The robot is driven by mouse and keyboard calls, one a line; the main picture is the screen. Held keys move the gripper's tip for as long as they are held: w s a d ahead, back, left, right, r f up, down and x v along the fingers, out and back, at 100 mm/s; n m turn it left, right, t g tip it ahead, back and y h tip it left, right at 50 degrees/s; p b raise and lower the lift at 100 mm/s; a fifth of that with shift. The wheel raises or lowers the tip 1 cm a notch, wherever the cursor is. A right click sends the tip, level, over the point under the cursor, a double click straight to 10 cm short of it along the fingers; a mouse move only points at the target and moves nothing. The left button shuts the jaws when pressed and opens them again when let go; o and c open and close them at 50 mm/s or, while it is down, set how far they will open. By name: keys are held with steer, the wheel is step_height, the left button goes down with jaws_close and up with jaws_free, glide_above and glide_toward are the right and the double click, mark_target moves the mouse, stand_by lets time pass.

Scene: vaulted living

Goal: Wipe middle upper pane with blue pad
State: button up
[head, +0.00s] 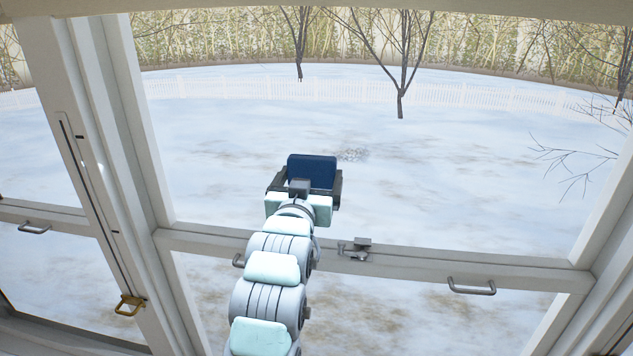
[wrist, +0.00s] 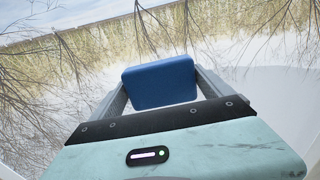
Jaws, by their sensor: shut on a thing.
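The blue pad (head: 312,171) is held in my gripper (head: 304,180), which is shut on it. In the wrist view the blue pad (wrist: 160,84) sits between the two fingers of my gripper (wrist: 163,92). The middle upper pane (head: 430,160) is the large clear glass above the horizontal rail. My gripper is in front of its lower left part, a little above the rail. I cannot tell whether the pad touches the glass.
The horizontal rail (head: 420,263) carries a metal latch (head: 354,248) and a handle (head: 471,287). A thick frame post (head: 105,120) stands at left, with a brass handle (head: 130,306) low on it. Another post bounds the pane at right. Snow and trees lie outside.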

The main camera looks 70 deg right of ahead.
mark_target(330, 167)
steer(key=shift+w+r, duration=0.1)
steer(key=shift+r, duration=1.3)
steer(key=shift+s+d, duration=0.55)
steer(key=shift+s, duration=1.4)
steer(key=shift+s+d, duration=0.5)
steer(key=shift+s, duration=1.5)
steer(key=shift+s+d, duration=0.55)
steer(key=shift+s, duration=1.4)
steer(key=shift+f, duration=0.1)
steer(key=shift+w, duration=0.15)
steer(key=shift+w+a+b, duration=0.2)
steer(key=shift+w+a, duration=0.05)
steer(key=shift+w, duration=0.5)
steer(key=shift+w+a+b, duration=0.2)
steer(key=shift+w, duration=0.5)
steer(key=shift+w+a+b, duration=0.2)
steer(key=shift+w+a, duration=0.05)
steer(key=shift+w, duration=0.55)
steer(key=shift+w+a+b, duration=0.15)
steer(key=shift+w+a, duration=0.05)
steer(key=shift+w, duration=0.55)
steer(key=shift+w+a+b, duration=0.2)
steer(key=shift+w+a, duration=0.05)
steer(key=shift+w, duration=0.55)
steer(key=shift+w+a+b, duration=0.2)
steer(key=shift+w+b, duration=0.15)
steer(key=shift+w, duration=0.65)
steer(key=shift+w+a+b, duration=0.2)
steer(key=shift+w+b, duration=0.15)
steer(key=shift+w, duration=0.6)
